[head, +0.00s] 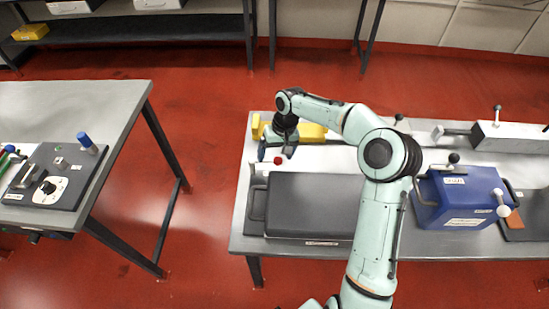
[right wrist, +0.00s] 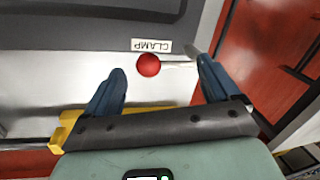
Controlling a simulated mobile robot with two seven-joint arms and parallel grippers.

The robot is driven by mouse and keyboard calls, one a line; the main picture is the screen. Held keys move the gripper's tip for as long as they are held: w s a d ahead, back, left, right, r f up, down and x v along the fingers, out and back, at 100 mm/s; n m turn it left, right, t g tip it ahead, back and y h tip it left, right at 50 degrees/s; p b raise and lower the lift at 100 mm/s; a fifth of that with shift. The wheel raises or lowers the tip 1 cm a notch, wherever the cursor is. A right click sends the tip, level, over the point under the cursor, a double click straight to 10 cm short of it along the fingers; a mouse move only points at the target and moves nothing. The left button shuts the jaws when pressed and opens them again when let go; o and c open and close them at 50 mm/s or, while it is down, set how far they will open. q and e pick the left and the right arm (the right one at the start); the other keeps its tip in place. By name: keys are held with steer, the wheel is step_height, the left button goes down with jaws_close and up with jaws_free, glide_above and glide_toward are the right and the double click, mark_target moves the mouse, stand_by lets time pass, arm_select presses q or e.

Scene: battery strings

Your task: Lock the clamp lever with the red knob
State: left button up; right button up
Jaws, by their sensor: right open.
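The red knob (head: 278,160) of the clamp lever shows just below my right gripper (head: 277,154) in the head view. In the right wrist view the red knob (right wrist: 148,64) lies ahead of and between the two blue fingertips, next to a label reading CLAMP (right wrist: 151,46). A thin pale lever rod (right wrist: 178,64) runs from the knob toward the right finger. My right gripper (right wrist: 152,82) is open and does not hold the knob. Whether a finger touches the rod cannot be told. My left gripper does not show.
A dark grey panel (head: 315,205) with a handle lies on the right-hand table (head: 240,238). A yellow block (head: 313,131) sits behind the gripper. A blue box (head: 458,195) with levers stands to the right. Another table (head: 105,100) with a control board (head: 85,170) is at left, with open floor between.

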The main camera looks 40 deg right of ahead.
mark_target(277, 161)
steer(key=shift+w+a+f, duration=0.1)
steer(key=shift+a+f, duration=0.1)
steer(key=shift+f, duration=0.9)
steer(key=c, duration=1.6)
steer(key=shift+c, duration=0.2)
